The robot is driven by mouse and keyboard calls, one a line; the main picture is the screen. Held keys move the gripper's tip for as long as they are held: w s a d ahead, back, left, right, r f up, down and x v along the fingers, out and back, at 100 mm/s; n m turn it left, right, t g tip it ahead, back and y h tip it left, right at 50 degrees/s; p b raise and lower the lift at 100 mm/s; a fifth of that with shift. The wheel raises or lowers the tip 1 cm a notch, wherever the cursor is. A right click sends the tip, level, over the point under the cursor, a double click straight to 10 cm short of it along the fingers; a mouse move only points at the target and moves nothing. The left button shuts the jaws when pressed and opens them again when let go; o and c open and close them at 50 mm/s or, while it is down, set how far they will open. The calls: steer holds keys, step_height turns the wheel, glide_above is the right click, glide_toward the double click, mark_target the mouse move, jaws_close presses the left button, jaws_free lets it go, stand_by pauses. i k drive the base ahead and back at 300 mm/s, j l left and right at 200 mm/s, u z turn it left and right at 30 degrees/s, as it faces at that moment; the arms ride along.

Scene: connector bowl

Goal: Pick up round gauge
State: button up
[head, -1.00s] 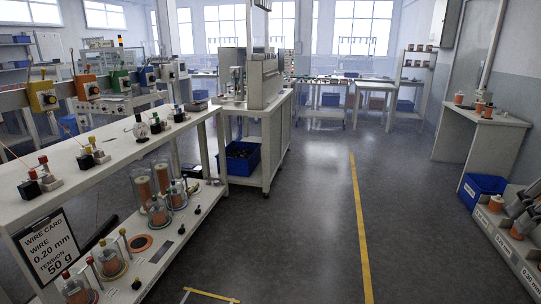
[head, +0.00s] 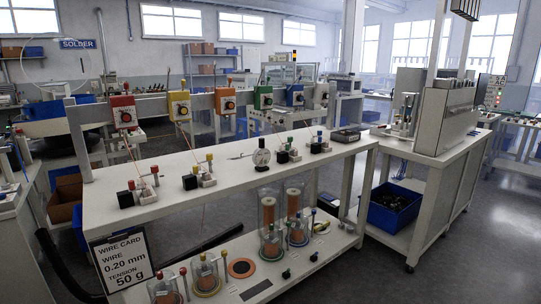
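The round gauge (head: 261,157) stands on the white bench top (head: 225,188), near the middle of the bench.
Colored tensioner boxes (head: 179,106) hang on a rail behind the bench top. Clamp blocks (head: 145,188) stand along the bench. A blue bin (head: 394,207) sits under the right cabinet. Grey floor at right is clear.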

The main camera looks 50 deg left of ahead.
mark_target(261, 157)
steer(key=i+u, duration=0.45)
steer(key=i+l+u, duration=0.1)
steer(key=i+u, duration=0.3)
steer(key=i+j+u, duration=0.1)
steer(key=u, duration=0.3)
steer(key=i+u, duration=0.6)
steer(key=u, duration=0.2)
steer(key=i+j+u, duration=0.2)
steer(key=i, duration=0.9)
